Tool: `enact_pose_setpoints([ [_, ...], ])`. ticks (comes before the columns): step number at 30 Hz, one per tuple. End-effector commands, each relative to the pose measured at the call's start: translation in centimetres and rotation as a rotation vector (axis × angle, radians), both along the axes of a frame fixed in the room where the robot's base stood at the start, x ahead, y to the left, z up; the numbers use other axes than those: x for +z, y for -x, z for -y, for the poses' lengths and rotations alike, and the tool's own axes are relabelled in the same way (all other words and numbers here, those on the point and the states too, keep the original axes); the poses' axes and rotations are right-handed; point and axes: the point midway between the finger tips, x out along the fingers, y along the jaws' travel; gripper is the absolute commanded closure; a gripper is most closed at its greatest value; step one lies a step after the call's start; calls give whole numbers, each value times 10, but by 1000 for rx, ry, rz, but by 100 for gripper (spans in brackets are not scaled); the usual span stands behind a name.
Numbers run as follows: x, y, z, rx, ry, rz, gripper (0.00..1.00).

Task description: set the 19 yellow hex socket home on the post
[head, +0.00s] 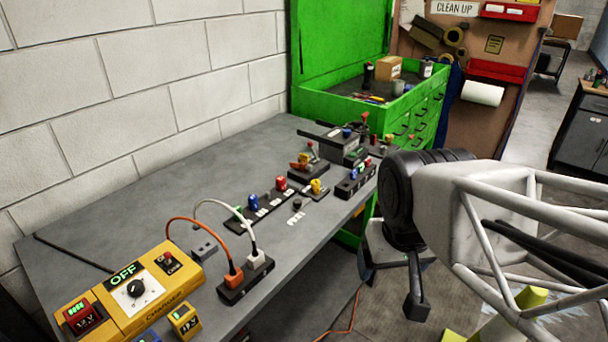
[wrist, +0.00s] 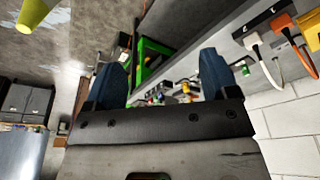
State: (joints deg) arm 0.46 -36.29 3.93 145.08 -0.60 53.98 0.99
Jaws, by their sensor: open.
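A small yellow socket (head: 315,187) stands on a dark holder on the grey bench, at the right of a row with a red socket (head: 281,184), a blue socket (head: 253,202) and a green one (head: 238,212). Its number is too small to read. A short dark upright piece (head: 297,204) is just in front of the row; I cannot tell whether it is the post. My gripper (wrist: 160,75) is open and empty, its two blue fingers wide apart in the wrist view. It is off the bench's right edge, well away from the yellow socket.
A yellow charger (head: 130,300) and a power strip with orange and white cables (head: 245,278) are at the near end. Black fixtures (head: 308,172) with small coloured parts stand farther back. A green tool chest (head: 400,115) is at the far end. The left bench surface (head: 130,220) is mostly clear.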

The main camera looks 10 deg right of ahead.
Motion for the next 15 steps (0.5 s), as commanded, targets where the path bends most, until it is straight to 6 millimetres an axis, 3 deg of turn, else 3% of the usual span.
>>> enact_pose_setpoints([
  [8, 0, 0, 0, 0, 0, 0, 20],
  [12, 0, -1, 0, -4, -1, -1, 40],
  [15, 2, -6, 0, -23, -6, -3, 41],
])
